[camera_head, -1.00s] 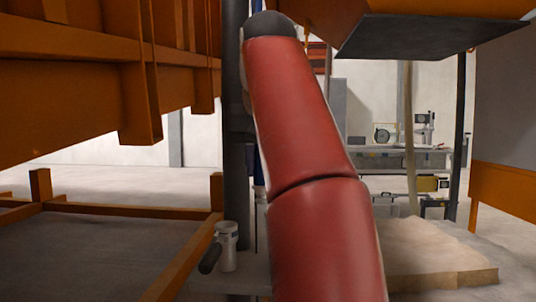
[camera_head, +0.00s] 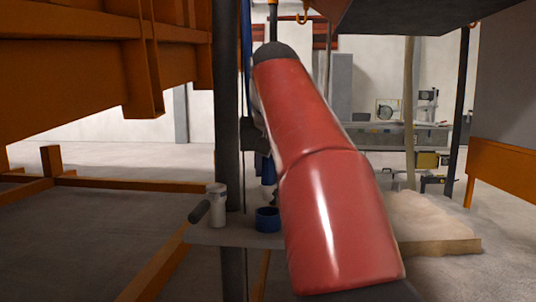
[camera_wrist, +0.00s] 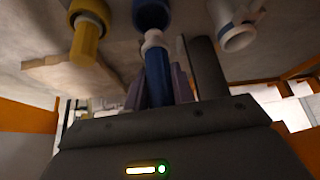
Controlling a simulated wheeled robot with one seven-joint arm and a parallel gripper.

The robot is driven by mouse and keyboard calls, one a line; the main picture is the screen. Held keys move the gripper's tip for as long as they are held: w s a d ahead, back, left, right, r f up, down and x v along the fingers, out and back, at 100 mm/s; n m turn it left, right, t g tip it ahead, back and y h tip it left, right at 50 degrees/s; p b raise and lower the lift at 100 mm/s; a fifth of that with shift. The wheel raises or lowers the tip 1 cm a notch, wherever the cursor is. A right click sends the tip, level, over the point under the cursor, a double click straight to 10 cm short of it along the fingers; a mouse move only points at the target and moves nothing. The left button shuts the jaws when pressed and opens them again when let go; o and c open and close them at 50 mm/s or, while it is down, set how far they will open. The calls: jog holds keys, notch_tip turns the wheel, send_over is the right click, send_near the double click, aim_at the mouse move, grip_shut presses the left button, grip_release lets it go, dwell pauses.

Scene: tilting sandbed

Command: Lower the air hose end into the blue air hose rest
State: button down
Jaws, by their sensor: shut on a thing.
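The blue air hose rest (camera_head: 267,219) is an open blue cup on the low shelf, left of my red arm in the head view. Its blue body (camera_wrist: 152,13) is at the top of the wrist view. My gripper (camera_wrist: 165,86) is shut on the blue air hose end (camera_wrist: 157,68), whose white tip points towards the rest. In the head view the hose end (camera_head: 268,174) hangs roughly upright above the cup and looks apart from it. My arm partly hides the gripper there. I cannot tell the exact gap or alignment.
A white cup-like holder (camera_head: 217,206) with a dark handle stands close left of the rest. A yellow fitting (camera_wrist: 87,32) is on the rest's other side. A dark post (camera_head: 228,120) rises beside the gripper. Orange beams (camera_head: 80,70) and a sandy slab (camera_head: 435,228) flank the space.

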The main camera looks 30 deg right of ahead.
jog(key=shift+f, duration=0.75)
jog(key=shift+f+b, duration=1)
jog(key=shift+f, duration=0.3)
jog(key=shift+f, duration=0.1)
jog(key=c, duration=1.1)
grip_release()
jog(key=p+v, duration=0.2)
jog(key=v, duration=0.6)
jog(key=shift+f, duration=0.1)
